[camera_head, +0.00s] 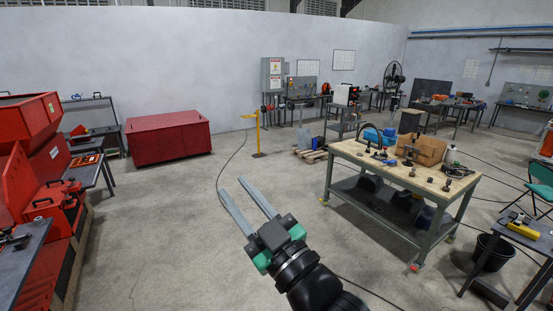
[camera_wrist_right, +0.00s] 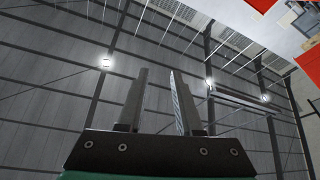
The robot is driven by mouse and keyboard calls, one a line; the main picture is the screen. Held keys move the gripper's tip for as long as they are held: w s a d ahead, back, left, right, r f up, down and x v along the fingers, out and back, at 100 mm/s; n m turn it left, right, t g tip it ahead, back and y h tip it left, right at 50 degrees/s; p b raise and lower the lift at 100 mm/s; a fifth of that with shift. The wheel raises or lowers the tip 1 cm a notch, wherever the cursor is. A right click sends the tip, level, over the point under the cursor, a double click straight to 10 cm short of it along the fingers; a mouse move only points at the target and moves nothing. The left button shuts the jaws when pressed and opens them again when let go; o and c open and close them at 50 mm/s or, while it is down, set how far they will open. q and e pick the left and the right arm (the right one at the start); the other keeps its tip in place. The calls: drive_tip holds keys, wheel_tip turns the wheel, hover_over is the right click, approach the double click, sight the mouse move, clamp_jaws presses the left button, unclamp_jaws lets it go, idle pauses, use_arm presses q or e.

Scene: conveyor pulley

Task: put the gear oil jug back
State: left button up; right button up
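My right gripper (camera_head: 230,186) is raised in front of the camera over the open floor, its two fingers apart with nothing between them. The right wrist view also shows this gripper (camera_wrist_right: 158,72) with an empty gap, against the ceiling. My left gripper is in neither view. I cannot pick out the gear oil jug for sure. A red case or container (camera_head: 54,199) with a dark handle is at the left.
The wooden-topped workbench (camera_head: 345,149) stands right of my gripper, with tools and a cardboard box (camera_head: 428,149) on it. A black bucket (camera_head: 494,252) and a side table are at the far right. A red chest (camera_head: 168,138) stands at the back left. The middle floor is clear.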

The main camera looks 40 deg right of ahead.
drive_tip(key=s+a+r+m+t+y, duration=0.1)
drive_tip(key=s+a+r+t, duration=0.1)
drive_tip(key=s+r, duration=0.4)
drive_tip(key=s+a+r+m+t+y, duration=0.1)
drive_tip(key=s+r+m+t, duration=0.1)
drive_tip(key=s+r, duration=0.5)
wheel_tip(320, 180, up, 3)
drive_tip(key=shift+s+a+f+t, duration=0.15)
drive_tip(key=shift+s+a+t, duration=0.2)
drive_tip(key=shift+t, duration=0.45)
drive_tip(key=shift+w, duration=0.1)
